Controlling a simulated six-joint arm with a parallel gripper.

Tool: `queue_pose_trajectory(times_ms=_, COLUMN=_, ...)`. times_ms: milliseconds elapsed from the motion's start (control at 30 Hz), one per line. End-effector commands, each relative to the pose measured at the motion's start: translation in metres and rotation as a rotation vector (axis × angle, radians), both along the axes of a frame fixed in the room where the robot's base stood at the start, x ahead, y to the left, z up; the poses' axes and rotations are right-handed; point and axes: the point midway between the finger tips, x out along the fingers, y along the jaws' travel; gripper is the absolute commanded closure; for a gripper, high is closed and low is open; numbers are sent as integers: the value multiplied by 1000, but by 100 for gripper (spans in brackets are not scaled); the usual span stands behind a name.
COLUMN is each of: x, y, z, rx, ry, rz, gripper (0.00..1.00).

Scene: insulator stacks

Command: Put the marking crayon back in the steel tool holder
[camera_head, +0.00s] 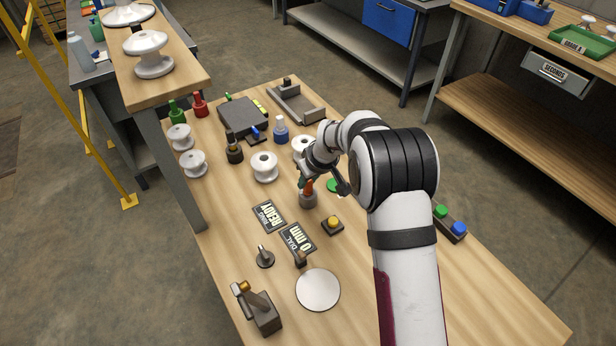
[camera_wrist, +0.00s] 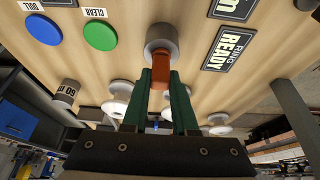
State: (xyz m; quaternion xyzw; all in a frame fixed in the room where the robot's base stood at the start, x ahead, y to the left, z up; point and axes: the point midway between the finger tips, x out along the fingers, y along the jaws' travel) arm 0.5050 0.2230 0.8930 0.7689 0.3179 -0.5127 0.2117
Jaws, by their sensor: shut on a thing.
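The marking crayon is orange-red (camera_head: 308,186) and stands upright at the grey steel tool holder (camera_head: 308,201) on the table. In the wrist view the crayon (camera_wrist: 161,73) is between the green fingers of my gripper (camera_wrist: 164,92), which is shut on it. The holder (camera_wrist: 161,35) is straight beyond the fingertips. The crayon's end meets the holder's mouth; how deep it sits is hidden. In the head view my gripper (camera_head: 304,181) is partly hidden by its own wrist.
White insulators (camera_head: 264,167) stand behind left. A round white disc (camera_head: 318,290) lies nearer. The table's right front is bare.

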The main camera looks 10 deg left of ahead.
Motion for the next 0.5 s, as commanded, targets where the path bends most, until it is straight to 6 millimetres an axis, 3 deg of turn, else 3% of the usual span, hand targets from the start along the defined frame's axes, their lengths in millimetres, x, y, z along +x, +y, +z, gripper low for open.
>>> queue_pose_trajectory(times_ms=33, x=0, y=0, z=0, rx=0, ry=0, rz=0, gripper=68)
queue_pose_trajectory(times_ms=200, x=0, y=0, z=0, rx=0, ry=0, rz=0, gripper=39)
queue_pose_trajectory(times_ms=500, x=0, y=-1, z=2, rx=0, ry=-1, rz=0, gripper=39)
